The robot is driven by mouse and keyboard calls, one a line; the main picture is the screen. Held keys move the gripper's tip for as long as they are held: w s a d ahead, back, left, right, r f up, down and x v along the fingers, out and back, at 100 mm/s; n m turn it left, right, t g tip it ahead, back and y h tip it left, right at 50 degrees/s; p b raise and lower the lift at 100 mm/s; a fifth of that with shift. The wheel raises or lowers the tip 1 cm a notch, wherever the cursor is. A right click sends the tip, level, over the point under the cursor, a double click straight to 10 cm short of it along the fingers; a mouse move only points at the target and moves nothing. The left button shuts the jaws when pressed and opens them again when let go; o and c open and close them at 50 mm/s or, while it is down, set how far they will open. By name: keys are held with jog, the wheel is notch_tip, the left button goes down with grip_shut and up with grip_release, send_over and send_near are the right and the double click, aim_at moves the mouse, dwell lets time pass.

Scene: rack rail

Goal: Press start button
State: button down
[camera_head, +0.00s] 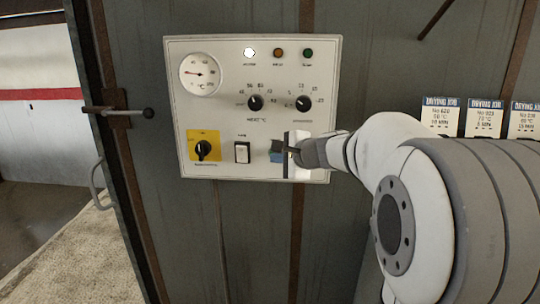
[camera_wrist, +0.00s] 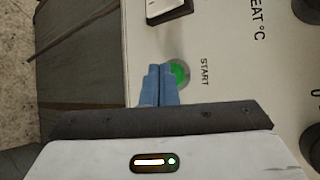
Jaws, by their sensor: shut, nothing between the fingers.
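The green start button (camera_wrist: 181,72) shows in the wrist view beside its "START" label. My gripper (camera_wrist: 160,72) has its blue fingers closed together with nothing between them. The fingertips overlap the button's left part in the wrist view; whether they touch it cannot be told. In the head view my gripper (camera_head: 276,150) is at the lower right of the pale control panel (camera_head: 220,110) and hides the button there. The panel is fixed upright on a grey metal wall.
Two black knobs (camera_head: 255,102) (camera_head: 303,103), a gauge (camera_head: 200,73) and three lamps are above. A door handle (camera_head: 97,185) is at left; job cards (camera_head: 440,115) hang at right.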

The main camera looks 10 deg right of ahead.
jog(key=shift+w+d, duration=0.1)
jog(key=shift+w, duration=0.25)
dwell(0.3)
dwell(0.4)
jog(key=shift+s+a+b, duration=0.25)
jog(key=shift+s+b, duration=0.15)
jog(key=shift+s, duration=0.4)
jog(key=s, duration=0.1)
jog(key=s+a, duration=0.1)
jog(key=s, duration=0.1)
jog(key=s+b, duration=0.1)
jog(key=shift+s+a, duration=0.25)
jog(key=shift+s, duration=0.1)
